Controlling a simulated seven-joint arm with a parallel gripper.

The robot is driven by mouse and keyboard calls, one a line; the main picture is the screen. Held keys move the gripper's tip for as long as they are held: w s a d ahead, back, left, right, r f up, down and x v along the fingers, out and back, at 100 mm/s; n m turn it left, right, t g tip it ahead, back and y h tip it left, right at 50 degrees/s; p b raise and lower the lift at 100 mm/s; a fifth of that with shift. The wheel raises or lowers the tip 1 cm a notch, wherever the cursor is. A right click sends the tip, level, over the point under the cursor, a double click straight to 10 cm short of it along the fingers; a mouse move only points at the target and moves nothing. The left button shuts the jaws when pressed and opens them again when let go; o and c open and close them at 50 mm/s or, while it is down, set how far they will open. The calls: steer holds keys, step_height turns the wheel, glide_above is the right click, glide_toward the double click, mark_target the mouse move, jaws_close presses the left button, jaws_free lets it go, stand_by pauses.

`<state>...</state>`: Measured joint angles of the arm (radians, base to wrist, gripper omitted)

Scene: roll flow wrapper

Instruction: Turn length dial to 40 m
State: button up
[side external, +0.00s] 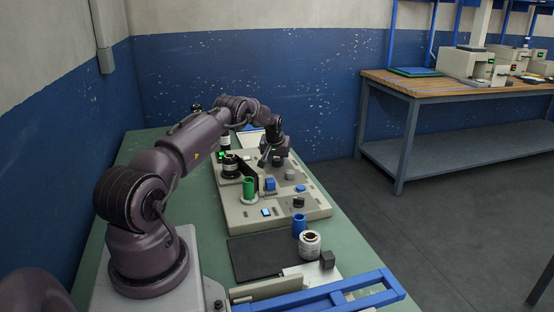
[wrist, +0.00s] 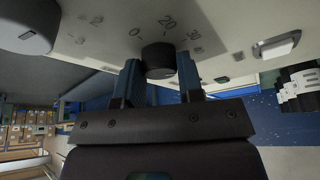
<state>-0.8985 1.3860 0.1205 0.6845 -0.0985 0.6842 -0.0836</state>
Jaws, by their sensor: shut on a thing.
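The length dial (wrist: 158,58) is a round black knob on the pale panel in the wrist view. The dial's pointer cannot be made out. In the side external view my gripper (side external: 267,161) is down at the far part of the beige machine panel (side external: 287,212), and the held dial cannot be told apart there.
A larger dark knob (wrist: 25,25) with marks 2 and 3 is close by in the wrist view. A pale switch (wrist: 276,46) lies on the other side. The panel also bears a green cylinder (side external: 249,187) and a blue block (side external: 270,184).

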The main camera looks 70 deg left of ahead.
steer(key=o, duration=0.9)
steer(key=v, duration=1.3)
